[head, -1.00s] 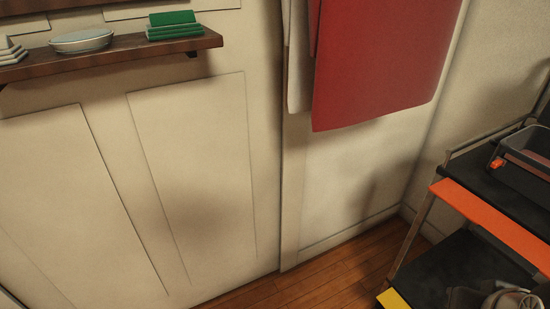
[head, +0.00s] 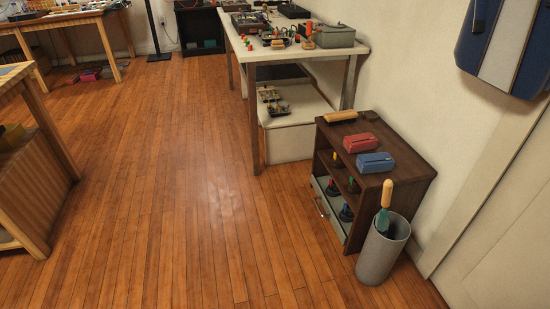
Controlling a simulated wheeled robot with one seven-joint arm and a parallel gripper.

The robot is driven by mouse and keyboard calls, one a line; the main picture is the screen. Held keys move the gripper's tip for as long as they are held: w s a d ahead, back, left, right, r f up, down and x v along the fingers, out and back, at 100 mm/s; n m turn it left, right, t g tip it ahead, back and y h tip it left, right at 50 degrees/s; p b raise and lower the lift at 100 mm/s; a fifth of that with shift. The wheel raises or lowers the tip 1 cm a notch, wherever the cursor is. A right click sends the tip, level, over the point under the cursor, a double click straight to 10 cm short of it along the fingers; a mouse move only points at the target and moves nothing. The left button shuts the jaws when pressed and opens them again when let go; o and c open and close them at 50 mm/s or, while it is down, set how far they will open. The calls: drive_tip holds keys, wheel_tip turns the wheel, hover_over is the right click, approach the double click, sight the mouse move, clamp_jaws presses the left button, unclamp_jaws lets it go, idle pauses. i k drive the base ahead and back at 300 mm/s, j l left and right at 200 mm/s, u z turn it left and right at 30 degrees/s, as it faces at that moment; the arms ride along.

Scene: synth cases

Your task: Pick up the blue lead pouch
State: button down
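A small blue pouch-like item (head: 375,163), which looks like the blue lead pouch, lies on top of the low dark wooden cabinet (head: 402,172), near its front right end. A similar red one (head: 360,143) lies just behind it, apart from it. My gripper is not in view.
A grey bin (head: 382,252) with a wooden-handled tool stands against the cabinet's near end. A workbench (head: 262,52) with several small items stands beyond. Another table (head: 22,85) is at the left. The wooden floor (head: 180,190) between is clear.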

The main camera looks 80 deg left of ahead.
sight(372, 163)
drive_tip(key=u, duration=2.15)
drive_tip(key=i+l, duration=0.15)
drive_tip(key=i, duration=0.45)
drive_tip(key=i+l+z, duration=0.1)
drive_tip(key=i, duration=0.5)
drive_tip(key=i+l, duration=0.2)
drive_tip(key=i, duration=0.4)
